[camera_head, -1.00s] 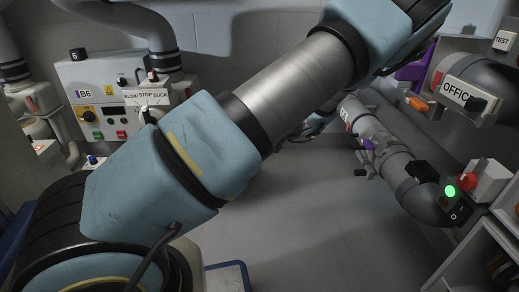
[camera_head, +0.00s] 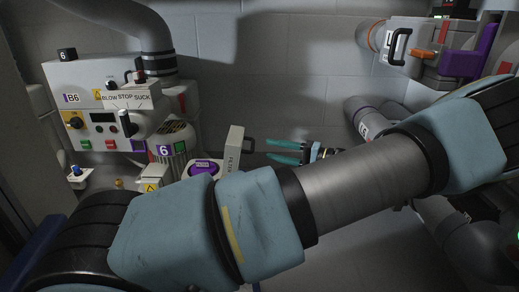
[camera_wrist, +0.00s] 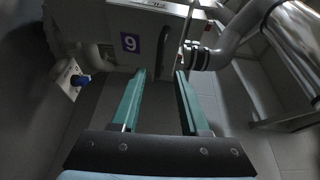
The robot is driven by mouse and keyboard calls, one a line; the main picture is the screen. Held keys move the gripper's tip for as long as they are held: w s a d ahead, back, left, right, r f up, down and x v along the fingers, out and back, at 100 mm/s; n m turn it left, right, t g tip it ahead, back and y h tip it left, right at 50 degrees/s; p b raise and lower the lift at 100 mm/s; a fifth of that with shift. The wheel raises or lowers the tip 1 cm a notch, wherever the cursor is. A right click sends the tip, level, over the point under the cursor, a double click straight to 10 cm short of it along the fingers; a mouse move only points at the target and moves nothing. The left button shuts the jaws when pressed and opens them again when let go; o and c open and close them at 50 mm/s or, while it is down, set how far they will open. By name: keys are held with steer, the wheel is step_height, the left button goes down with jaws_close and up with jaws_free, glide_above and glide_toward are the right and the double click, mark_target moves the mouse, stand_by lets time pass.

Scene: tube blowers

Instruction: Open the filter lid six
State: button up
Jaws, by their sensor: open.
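The unit marked 6 (camera_head: 95,110) stands at the left in the head view, with a B6 label and a BLOW STOP SUCK lever. To its lower right, a pale housing (camera_head: 188,184) shows a purple round part (camera_head: 203,167) on top. A pale panel with side lettering, seemingly FILTER (camera_head: 233,152), stands upright at the housing's right edge. My gripper (camera_head: 268,151) is open and empty, right of this panel and apart from it, fingers pointing left. In the wrist view, nothing is between the teal fingers (camera_wrist: 161,74); a purple label reads 9 (camera_wrist: 130,43), possibly an inverted 6.
A thick grey pipe (camera_head: 150,35) rises behind the unit. A blue knob (camera_head: 75,171) is at the left. Another unit with purple and orange parts (camera_head: 440,52) is at the upper right. Pipes (camera_head: 375,117) lie behind my arm. My arm hides much of the floor.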

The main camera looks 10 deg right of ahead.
mark_target(240, 154)
steer(key=shift+b+x, duration=1.1)
steer(key=shift+x, duration=1.75)
steer(key=shift+c, duration=0.3)
jaws_close()
steer(key=shift+f, duration=0.1)
